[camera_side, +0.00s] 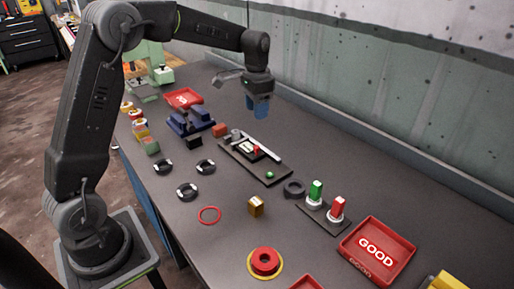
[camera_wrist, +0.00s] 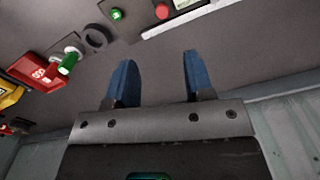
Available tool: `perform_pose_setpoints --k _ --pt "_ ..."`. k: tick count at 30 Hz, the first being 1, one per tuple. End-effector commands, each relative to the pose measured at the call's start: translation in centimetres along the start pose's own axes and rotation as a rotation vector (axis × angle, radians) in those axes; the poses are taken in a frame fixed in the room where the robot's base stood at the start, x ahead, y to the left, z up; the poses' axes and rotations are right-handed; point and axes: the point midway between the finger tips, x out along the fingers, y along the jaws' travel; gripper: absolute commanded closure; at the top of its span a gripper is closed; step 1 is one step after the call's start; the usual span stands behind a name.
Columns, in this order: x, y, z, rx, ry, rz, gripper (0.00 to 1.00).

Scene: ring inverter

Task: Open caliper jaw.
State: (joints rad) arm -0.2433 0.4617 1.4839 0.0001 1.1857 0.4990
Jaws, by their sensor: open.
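The caliper (camera_side: 252,152) lies on a dark base plate near the middle of the bench. It has a pale beam, a red knob (camera_side: 256,151) and a green button (camera_side: 269,175). In the wrist view its pale beam (camera_wrist: 185,17), red knob (camera_wrist: 162,11) and green button (camera_wrist: 117,14) show at the top edge, partly cut off. My gripper (camera_side: 261,110) hangs above the bench, behind the caliper and apart from it. Its two blue fingers (camera_wrist: 155,72) are spread, with nothing between them. I cannot tell how far the caliper jaw is open.
A black ring (camera_side: 293,188) lies beside a plate with a green switch (camera_side: 315,192) and a red switch (camera_side: 337,209). A red GOOD tray (camera_side: 377,250) is at the right. Blue fixtures (camera_side: 190,121) stand left of the caliper. The wall runs close behind my gripper.

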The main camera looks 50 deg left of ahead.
Motion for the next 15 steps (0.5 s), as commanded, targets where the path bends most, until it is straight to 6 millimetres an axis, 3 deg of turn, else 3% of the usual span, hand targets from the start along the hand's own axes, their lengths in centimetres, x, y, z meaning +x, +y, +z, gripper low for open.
perform_pose_setpoints --k 8,15 --pt "2.5 -0.5 -0.3 0.007 -0.013 0.007 0.52" --pt "7.3 -0.4 -0.2 0.006 -0.014 0.008 0.52"
